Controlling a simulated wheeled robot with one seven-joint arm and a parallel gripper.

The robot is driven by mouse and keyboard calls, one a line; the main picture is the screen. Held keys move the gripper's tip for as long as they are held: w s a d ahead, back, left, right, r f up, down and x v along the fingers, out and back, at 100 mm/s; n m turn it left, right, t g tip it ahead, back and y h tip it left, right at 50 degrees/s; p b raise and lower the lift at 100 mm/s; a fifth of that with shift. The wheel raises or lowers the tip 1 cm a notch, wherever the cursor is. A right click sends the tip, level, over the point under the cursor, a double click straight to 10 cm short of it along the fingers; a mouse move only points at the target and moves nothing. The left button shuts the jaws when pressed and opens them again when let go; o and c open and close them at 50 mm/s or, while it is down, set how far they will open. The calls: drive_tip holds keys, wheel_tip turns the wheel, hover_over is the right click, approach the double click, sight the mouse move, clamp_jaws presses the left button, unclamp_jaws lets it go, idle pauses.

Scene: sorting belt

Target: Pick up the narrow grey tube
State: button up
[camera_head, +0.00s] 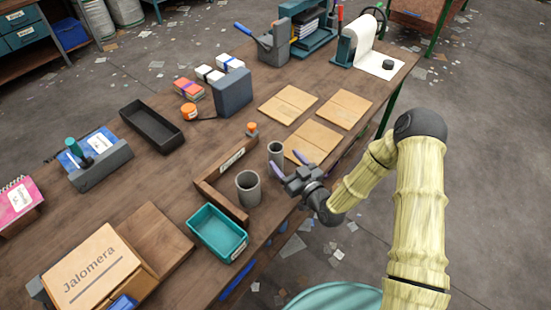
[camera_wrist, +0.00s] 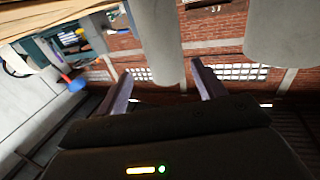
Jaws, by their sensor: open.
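The narrow grey tube (camera_head: 276,153) stands upright near the front edge of the wooden table. My gripper (camera_head: 289,164) is open, low beside the tube on its right, with its two purple fingers pointing towards it. In the wrist view the narrow tube (camera_wrist: 157,38) shows between the lines of the two fingers of my gripper (camera_wrist: 162,70). Whether the fingertips reach around it is hard to tell. A wider grey tube (camera_head: 248,190) stands nearer the front, and it also shows at the right of the wrist view (camera_wrist: 284,30).
A wooden angled rail (camera_head: 212,194) lies close behind both tubes. A small orange-topped item (camera_head: 252,129) stands near its far end. Flat cardboard pieces (camera_head: 313,140) lie just beyond the narrow tube. A teal tray (camera_head: 217,236) sits at the front.

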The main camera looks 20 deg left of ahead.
sight(272, 148)
drive_tip(key=shift+x, duration=1)
drive_tip(key=shift+a, duration=0.1)
drive_tip(key=p+x, duration=0.1)
drive_tip(key=x, duration=0.1)
drive_tip(key=p+x, duration=0.1)
drive_tip(key=shift+a+r, duration=0.25)
drive_tip(key=shift+a, duration=0.3)
drive_tip(key=shift+w+a+f, duration=0.15)
drive_tip(key=shift+w+a, duration=0.3)
drive_tip(key=c, duration=1.1)
